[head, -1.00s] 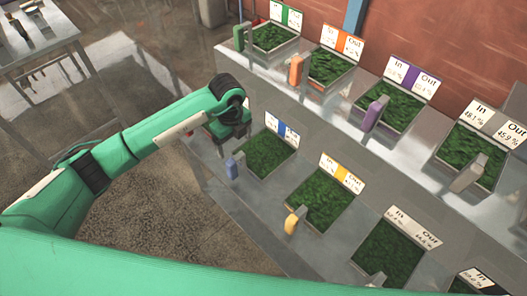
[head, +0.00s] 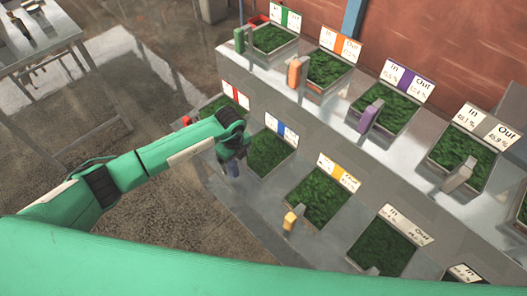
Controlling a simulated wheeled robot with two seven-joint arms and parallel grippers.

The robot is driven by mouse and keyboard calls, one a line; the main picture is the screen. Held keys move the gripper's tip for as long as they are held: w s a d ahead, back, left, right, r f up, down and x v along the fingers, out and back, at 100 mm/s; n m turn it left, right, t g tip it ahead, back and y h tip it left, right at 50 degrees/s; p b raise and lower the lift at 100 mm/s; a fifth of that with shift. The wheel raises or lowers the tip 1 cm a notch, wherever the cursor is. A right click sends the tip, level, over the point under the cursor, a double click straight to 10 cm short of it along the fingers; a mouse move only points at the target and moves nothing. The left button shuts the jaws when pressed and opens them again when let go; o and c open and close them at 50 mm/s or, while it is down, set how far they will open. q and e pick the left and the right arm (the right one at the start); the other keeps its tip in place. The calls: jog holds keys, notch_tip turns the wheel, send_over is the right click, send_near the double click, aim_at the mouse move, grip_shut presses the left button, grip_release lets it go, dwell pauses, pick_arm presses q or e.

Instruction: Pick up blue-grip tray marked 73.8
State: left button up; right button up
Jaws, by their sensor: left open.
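The tray with the blue label (head: 268,152) holds dark green material and sits on the lower shelf, left of centre. Its card (head: 281,130) has a blue middle band; the figures are too small to read. My left gripper (head: 232,168) is at the left front edge of this tray, where its blue grip is. The jaws are open and point down. The gripper hides most or all of the blue grip, and I cannot tell whether the jaws are around it or touching it. My right gripper is out of view.
On the same shelf stand a red-label tray (head: 211,107) to the left and a yellow-label tray (head: 318,199) to the right. The upper shelf carries green, orange (head: 327,69), purple and grey trays. A metal table (head: 38,50) stands at far left.

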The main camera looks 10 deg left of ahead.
pick_arm(q)
jog(key=shift+c, duration=0.4)
jog(key=c, duration=1.4)
jog(key=shift+r, duration=0.2)
